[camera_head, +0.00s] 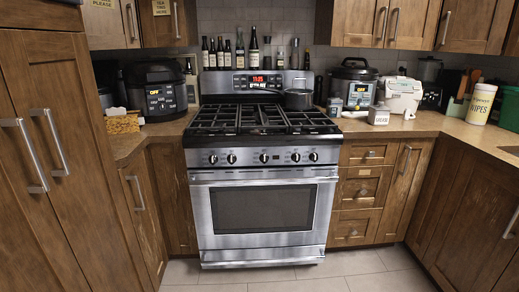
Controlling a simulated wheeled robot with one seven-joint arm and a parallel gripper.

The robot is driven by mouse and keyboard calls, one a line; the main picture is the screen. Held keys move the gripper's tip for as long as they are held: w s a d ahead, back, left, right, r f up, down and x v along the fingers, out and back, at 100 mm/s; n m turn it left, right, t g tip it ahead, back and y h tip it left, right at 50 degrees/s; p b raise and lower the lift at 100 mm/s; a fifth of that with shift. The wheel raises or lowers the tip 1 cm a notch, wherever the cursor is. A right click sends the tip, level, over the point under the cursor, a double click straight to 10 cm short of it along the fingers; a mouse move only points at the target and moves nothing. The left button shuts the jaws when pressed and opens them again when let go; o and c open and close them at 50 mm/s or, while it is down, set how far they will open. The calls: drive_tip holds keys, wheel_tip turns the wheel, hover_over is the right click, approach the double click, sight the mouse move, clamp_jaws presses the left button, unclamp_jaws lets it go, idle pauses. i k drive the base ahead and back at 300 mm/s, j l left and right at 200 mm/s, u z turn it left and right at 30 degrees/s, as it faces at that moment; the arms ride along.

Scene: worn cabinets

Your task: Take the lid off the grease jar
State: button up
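No label reading grease can be made out, so I cannot tell for certain which thing is the grease jar. A small grey labelled container (378,116) with a narrower top stands near the front of the right counter. A second small grey labelled container (334,107) stands right beside the stove's right edge. Both look closed, but they are too small to make out a lid's edge. My gripper is not in view.
The stove (263,185) stands in the middle, with a pot (299,100) at its back right. A multicooker (352,85), a white appliance (403,96) and a wipes canister (480,104) stand on the right counter. Bottles line the back. The floor in front is clear.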

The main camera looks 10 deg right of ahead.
sight(381, 107)
drive_tip(key=i, duration=0.95)
drive_tip(key=i+j+z, duration=0.15)
drive_tip(key=i, duration=0.8)
